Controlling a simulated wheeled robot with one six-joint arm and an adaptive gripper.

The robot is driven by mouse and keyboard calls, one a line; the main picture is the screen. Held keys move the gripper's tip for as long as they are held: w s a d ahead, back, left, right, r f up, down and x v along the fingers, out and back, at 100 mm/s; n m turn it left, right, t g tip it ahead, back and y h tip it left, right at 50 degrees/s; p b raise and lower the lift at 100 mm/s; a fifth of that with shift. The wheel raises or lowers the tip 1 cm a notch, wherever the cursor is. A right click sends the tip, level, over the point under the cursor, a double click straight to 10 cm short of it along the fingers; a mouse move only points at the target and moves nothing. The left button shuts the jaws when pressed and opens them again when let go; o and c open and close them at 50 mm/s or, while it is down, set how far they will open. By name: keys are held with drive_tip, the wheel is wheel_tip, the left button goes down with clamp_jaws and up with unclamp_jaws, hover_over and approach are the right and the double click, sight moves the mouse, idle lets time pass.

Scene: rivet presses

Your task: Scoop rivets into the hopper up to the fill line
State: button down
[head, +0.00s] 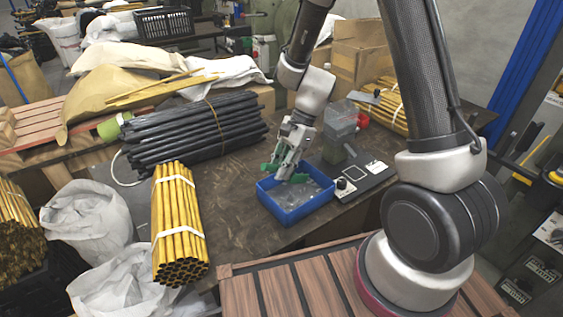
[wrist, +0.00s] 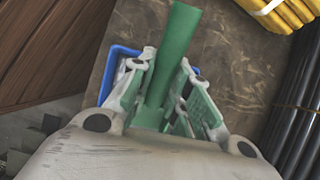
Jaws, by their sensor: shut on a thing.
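A blue tray (head: 312,208) sits on the dark table, with small greyish pieces inside that look like rivets. My gripper (head: 288,168) is over the tray's back left part, pointing down. It is shut on a green scoop (wrist: 176,45), whose handle passes between the fingers in the wrist view. Green parts also show beside the fingers in the head view (head: 270,169). The scoop's bowl is largely hidden, so its load cannot be told.
The press's dark base (head: 367,179) with a knob and panel adjoins the tray's right side. Yellow tubes (head: 178,215) and black tubes (head: 190,130) lie to the left. Cardboard boxes (head: 358,50) stand behind the hopper.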

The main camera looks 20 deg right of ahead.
drive_tip(key=shift+w+d+f, duration=0.1)
drive_tip(key=shift+d+f, duration=0.05)
drive_tip(key=shift+f, duration=1)
drive_tip(key=shift+d+f, duration=0.15)
drive_tip(key=shift+f, duration=1.05)
drive_tip(key=shift+w+d+f, duration=0.1)
drive_tip(key=shift+d+f, duration=0.05)
drive_tip(key=shift+f, duration=1)
drive_tip(key=shift+s+a+f+t+h, duration=0.15)
drive_tip(key=shift+t+h, duration=0.1)
drive_tip(key=shift+h, duration=0.35)
drive_tip(key=shift+a+f+t+h, duration=0.15)
drive_tip(key=shift+t+h, duration=0.1)
drive_tip(key=shift+h, duration=0.35)
drive_tip(key=shift+d+r, duration=0.15)
drive_tip(key=shift+r, duration=0.2)
drive_tip(key=shift+t+h, duration=0.4)
drive_tip(key=shift+h, duration=0.5)
drive_tip(key=shift+s+a+r, duration=0.1)
drive_tip(key=shift+a+r, duration=0.1)
drive_tip(key=shift+r, duration=0.75)
drive_tip(key=shift+s+a+r, duration=0.1)
drive_tip(key=shift+a+r, duration=0.1)
drive_tip(key=shift+r, duration=0.75)
drive_tip(key=shift+a+r, duration=0.2)
drive_tip(key=shift+r, duration=0.75)
